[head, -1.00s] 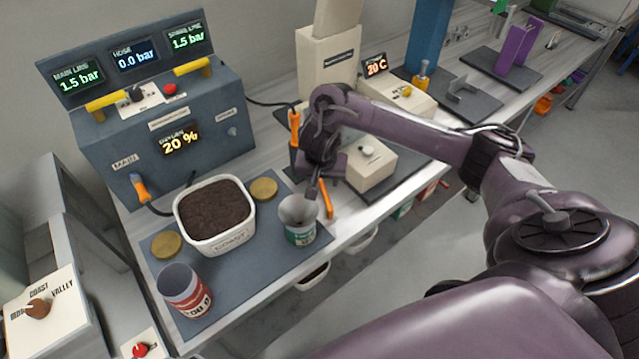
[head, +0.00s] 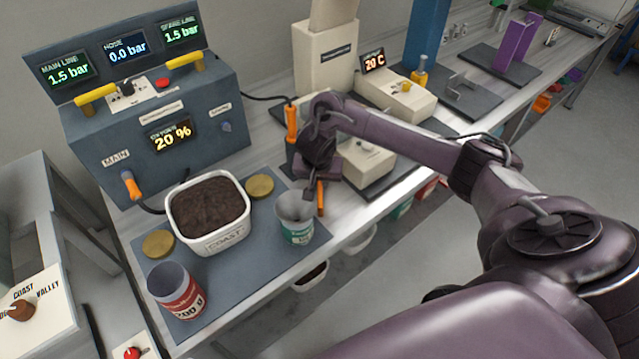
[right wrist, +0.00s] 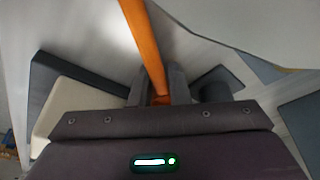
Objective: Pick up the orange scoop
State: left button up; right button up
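The orange scoop (head: 320,198) shows in the head view as a narrow orange handle below my right gripper (head: 316,180), beside the green-labelled can (head: 297,234). In the right wrist view its handle (right wrist: 143,40) runs from the top edge down between the fingers of the right gripper (right wrist: 158,88). The handle fills the gap and both fingers appear to be against it. The scoop's other end is hidden or out of view. My left gripper is not in view.
A white tub of dark soil (head: 208,240), a red-labelled can (head: 177,292) and two yellowish discs stand on a grey mat (head: 262,262). A panel box (head: 150,120) stands behind. Another orange handle (head: 292,125) stands upright behind the gripper. A cream box (head: 368,160) is close right.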

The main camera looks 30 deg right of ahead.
grip_shut()
